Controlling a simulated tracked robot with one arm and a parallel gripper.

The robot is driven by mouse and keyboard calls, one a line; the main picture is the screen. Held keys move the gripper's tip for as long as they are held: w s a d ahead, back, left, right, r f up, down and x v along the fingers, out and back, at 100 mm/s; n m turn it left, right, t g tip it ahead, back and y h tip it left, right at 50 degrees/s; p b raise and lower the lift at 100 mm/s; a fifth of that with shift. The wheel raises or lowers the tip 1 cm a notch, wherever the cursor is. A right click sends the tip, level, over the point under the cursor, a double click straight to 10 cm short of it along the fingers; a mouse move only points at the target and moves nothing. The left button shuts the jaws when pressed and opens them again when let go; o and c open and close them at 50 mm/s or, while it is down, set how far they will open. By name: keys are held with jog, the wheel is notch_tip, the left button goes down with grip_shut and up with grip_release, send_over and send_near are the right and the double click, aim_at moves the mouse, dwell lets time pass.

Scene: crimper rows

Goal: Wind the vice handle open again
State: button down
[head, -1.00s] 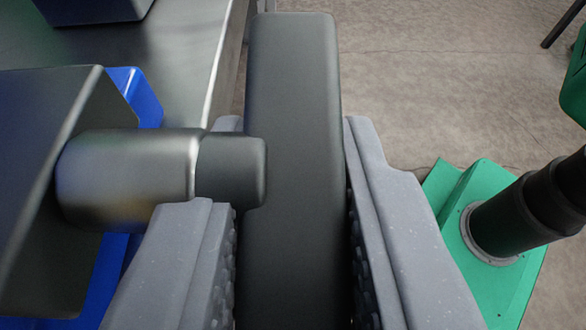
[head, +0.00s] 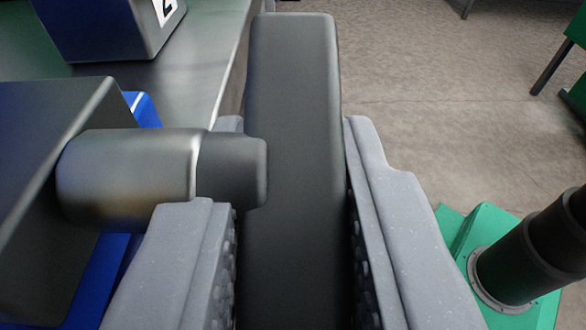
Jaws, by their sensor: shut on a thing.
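The vice handle (head: 292,120) is a long dark grey bar that runs up the middle of the head view. My gripper (head: 292,225) is shut on it, with one grey finger on each side. A short round metal spindle (head: 130,175) joins the handle from the left. The spindle comes out of a dark vice block (head: 50,150) at the left edge. Blue parts (head: 145,107) of the vice show behind and below this block. The lower end of the handle is out of frame between my fingers.
A metal bench top (head: 185,85) lies behind the vice, and a dark box (head: 110,25) with a number label stands on it. A green base with a black cylinder (head: 535,250) is at the lower right. Bare floor (head: 420,90) shows at upper right.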

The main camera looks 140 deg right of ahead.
jog(key=shift+w+a+r+g+h+p, duration=0.1)
jog(key=shift+g+h+p, duration=0.35)
jog(key=shift+p, duration=2.8)
jog(key=shift+h+p, duration=0.25)
jog(key=shift+p, duration=0.65)
jog(key=c, duration=1.3)
grip_release()
